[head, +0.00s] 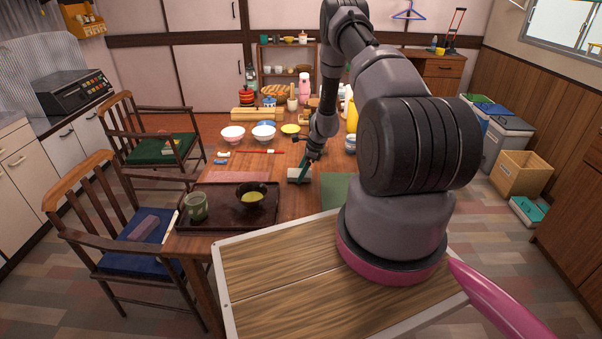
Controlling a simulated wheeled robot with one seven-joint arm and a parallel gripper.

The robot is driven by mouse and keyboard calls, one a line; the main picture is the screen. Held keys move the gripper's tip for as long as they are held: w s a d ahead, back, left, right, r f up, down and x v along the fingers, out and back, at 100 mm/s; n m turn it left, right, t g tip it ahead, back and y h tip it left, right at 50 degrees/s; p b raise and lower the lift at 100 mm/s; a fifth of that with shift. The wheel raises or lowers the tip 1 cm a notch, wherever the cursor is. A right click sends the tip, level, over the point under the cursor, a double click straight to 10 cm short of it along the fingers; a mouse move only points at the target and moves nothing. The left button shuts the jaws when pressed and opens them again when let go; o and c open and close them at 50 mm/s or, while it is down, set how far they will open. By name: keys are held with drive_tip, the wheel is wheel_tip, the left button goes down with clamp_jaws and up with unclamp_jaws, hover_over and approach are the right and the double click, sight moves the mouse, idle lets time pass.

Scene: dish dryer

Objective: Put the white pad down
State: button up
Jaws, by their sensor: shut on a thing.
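The white pad (297,175) is a small pale block near the middle of the wooden table (283,200). My gripper (304,168) points down and is shut on the pad from above. The pad is at or just above the tabletop; I cannot tell whether it touches. The fingertips are small and partly hidden in this view.
A dark tray (216,218) with a green cup (196,206) and a dark bowl (252,195) is at the front left. A pink mat (240,177) lies left, a green mat (336,187) right. White bowls (264,133), bottles and jars crowd the back.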

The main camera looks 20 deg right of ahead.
drive_tip(key=shift+f, duration=0.1)
drive_tip(key=o, duration=1.1)
drive_tip(key=shift+c, duration=0.2)
drive_tip(key=v, duration=1.2)
drive_tip(key=s+a+r+n+t, duration=0.1)
drive_tip(key=s+a+r+n, duration=0.2)
drive_tip(key=r, duration=0.9)
drive_tip(key=s+a+r+n, duration=0.2)
drive_tip(key=a+r+n, duration=0.15)
drive_tip(key=r, duration=0.85)
drive_tip(key=s+a+r+n+t, duration=0.1)
drive_tip(key=s+a+r+n, duration=0.25)
drive_tip(key=r, duration=0.75)
drive_tip(key=s+a+r+n+t, duration=0.1)
drive_tip(key=s+a+r+n, duration=0.1)
drive_tip(key=s, duration=0.6)
drive_tip(key=s+a+r+n+t+h, duration=0.1)
drive_tip(key=s+r+n, duration=0.2)
drive_tip(key=s+r, duration=0.4)
drive_tip(key=s+a+r+n+t+h, duration=0.1)
drive_tip(key=s+a+r+n, duration=0.1)
drive_tip(key=s, duration=0.8)
wheel_tip(320, 180, up, 2)
drive_tip(key=shift+a+r+n, duration=0.2)
drive_tip(key=shift+a+n, duration=0.15)
drive_tip(key=shift+n, duration=0.45)
